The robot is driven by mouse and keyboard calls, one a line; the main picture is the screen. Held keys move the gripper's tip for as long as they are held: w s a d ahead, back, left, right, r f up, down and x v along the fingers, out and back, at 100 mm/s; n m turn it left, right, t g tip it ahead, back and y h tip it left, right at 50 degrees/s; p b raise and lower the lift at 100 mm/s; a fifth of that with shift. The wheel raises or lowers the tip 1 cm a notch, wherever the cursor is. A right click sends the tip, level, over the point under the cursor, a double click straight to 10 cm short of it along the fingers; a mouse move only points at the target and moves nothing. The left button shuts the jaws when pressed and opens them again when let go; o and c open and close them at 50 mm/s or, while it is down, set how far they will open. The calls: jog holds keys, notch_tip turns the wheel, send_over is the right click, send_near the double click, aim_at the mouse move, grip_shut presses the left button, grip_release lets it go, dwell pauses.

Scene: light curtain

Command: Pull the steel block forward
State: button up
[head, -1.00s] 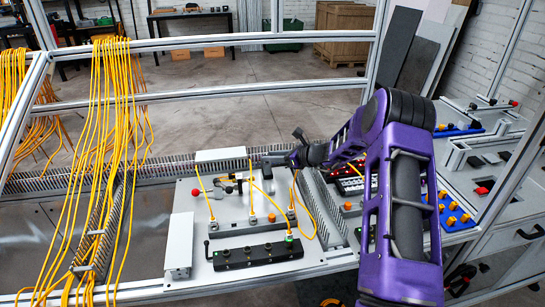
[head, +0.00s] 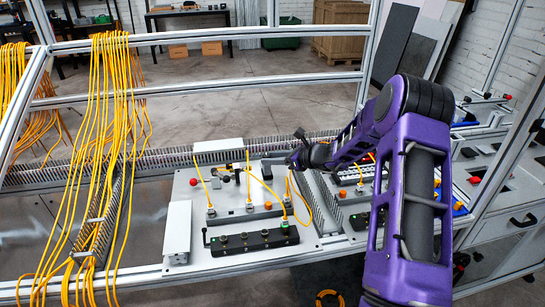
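The white mounting plate (head: 190,240) on the bench carries small fixtures and yellow cables. A small dark and grey fixture (head: 227,172) sits near its back edge. I cannot tell for sure which piece is the steel block; it is small here and may be partly hidden by cables or my gripper. My gripper (head: 272,162) reaches in from the right, at the plate's back right, pointing left. Its fingers are too small and dark to tell whether they are open, shut or touching anything.
Yellow cables (head: 250,170) rise from the sensor strip and loop near my gripper. A black connector box (head: 252,241) lies at the plate's front. A white box (head: 177,230) stands at left. A thick yellow cable bundle (head: 110,110) hangs further left. Frame bars surround the bench.

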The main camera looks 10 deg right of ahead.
jog(key=shift+o, duration=1.2)
jog(key=shift+r, duration=0.1)
jog(key=v, duration=1.7)
jog(key=shift+d, duration=0.2)
jog(key=shift+s, duration=0.15)
